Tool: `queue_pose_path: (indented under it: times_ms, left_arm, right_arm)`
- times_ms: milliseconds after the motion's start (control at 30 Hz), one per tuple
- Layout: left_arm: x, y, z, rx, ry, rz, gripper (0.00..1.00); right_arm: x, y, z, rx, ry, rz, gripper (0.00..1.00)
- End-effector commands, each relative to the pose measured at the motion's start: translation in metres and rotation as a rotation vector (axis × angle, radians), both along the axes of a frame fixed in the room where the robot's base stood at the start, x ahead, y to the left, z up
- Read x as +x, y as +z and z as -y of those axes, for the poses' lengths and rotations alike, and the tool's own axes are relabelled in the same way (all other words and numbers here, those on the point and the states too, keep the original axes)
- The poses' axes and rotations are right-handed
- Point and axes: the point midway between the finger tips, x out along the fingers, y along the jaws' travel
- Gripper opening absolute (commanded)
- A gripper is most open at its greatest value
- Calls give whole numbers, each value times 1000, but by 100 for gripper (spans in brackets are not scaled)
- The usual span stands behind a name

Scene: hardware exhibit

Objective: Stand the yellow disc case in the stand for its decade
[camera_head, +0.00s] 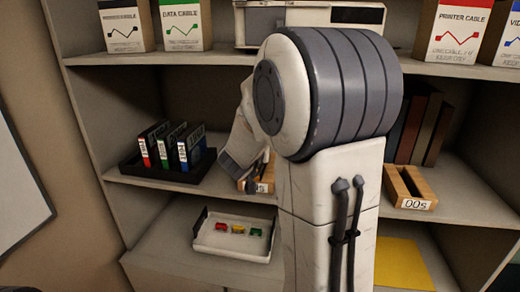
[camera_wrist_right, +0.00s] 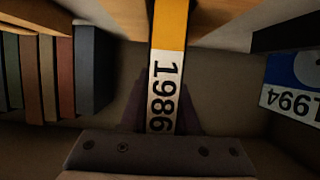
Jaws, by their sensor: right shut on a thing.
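The yellow disc case (camera_wrist_right: 171,25) has a white label reading 1986. My right gripper (camera_wrist_right: 167,105) is shut on it, with a dark finger on either side. In the right wrist view its far end reaches a wooden surface (camera_wrist_right: 215,14); I cannot tell whether they touch. In the head view my right arm covers the case and part of a wooden stand (camera_head: 262,186) on the middle shelf, whose label is partly hidden. Another wooden stand (camera_head: 411,190), marked 00s, is to the right of the arm. My left gripper is not in view.
A black rack (camera_head: 160,176) holds red, green and blue cases left of my right gripper. A case marked 1994 (camera_wrist_right: 293,85) is at the right wrist view's right edge. Books (camera_head: 433,130) stand behind the 00s stand. A white tray (camera_head: 232,251) is on the shelf below.

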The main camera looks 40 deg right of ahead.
Motion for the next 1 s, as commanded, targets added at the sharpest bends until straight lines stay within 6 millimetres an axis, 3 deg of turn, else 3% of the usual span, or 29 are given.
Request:
queue_pose_path:
  times_ms: [167, 200, 267, 633, 1000]
  left_arm:
    - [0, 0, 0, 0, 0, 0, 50]
    - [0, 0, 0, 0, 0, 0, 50]
    - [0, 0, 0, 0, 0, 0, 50]
    - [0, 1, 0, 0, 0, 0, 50]
    - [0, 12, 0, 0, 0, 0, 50]
  right_arm:
    - [0, 1, 0, -2, 0, 1, 0]
    - [0, 1, 0, -2, 0, 1, 41]
    - [0, 1, 0, -2, 0, 1, 64]
    - [-2, 1, -3, 0, 1, 0, 65]
    - [-25, 2, -31, 0, 4, -1, 65]
